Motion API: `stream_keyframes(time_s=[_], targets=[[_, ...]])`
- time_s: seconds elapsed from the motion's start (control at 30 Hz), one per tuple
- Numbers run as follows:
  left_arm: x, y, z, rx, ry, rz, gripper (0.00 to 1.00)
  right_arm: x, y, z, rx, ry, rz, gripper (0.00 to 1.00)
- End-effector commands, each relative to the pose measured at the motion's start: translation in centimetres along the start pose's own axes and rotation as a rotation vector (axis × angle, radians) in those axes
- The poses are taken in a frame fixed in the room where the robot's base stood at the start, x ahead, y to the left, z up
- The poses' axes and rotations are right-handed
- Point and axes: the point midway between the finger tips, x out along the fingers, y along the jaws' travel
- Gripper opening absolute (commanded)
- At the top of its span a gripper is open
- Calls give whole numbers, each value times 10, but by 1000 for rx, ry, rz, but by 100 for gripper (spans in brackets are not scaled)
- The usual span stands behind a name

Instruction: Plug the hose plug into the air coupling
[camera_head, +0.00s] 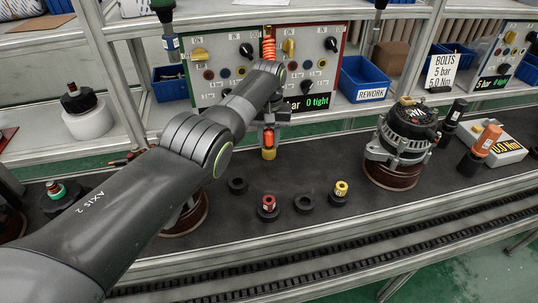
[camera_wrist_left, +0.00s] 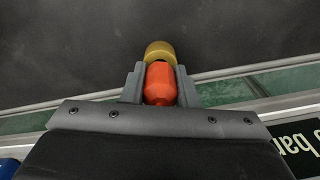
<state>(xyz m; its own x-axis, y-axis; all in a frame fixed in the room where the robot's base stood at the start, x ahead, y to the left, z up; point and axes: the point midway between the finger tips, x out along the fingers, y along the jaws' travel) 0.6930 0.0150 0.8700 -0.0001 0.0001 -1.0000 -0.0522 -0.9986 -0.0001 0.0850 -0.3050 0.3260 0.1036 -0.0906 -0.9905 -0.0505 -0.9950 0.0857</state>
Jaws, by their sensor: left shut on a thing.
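The hose plug has an orange-red body (camera_wrist_left: 160,85) and a yellow end (camera_wrist_left: 160,50) in the left wrist view. In the head view its yellow end (camera_head: 269,153) points down over the dark bench. My left gripper (camera_head: 268,137) is shut on the orange body, and its two fingers (camera_wrist_left: 160,78) lie on either side. The plug is held apart from the fittings on the bench. A red-topped fitting (camera_head: 268,204) and a yellow-topped fitting (camera_head: 341,189) stand in black rings. I cannot tell which thing is the air coupling. My right gripper is not in view.
An alternator (camera_head: 404,135) stands on a brown round base at the right. A control panel (camera_head: 315,62) and a blue REWORK bin (camera_head: 363,78) are behind. A conveyor chain (camera_head: 300,257) runs along the front.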

Motion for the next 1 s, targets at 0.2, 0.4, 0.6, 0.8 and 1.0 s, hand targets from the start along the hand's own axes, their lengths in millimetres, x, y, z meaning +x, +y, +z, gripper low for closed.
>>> stream_keyframes(time_s=[0.2, 0.4, 0.6, 0.8, 1.0], targets=[[2, 0, 0, 0, 1, 0, 41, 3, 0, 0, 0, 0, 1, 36], [2, 0, 0, 0, 0, 0, 52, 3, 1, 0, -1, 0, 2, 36], [0, 0, 0, 0, 0, 0, 52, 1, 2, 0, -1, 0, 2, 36], [-27, 0, -1, 0, 4, 1, 52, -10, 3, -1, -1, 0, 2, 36], [-72, 0, -1, 1, 5, 1, 52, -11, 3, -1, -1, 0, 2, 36]])
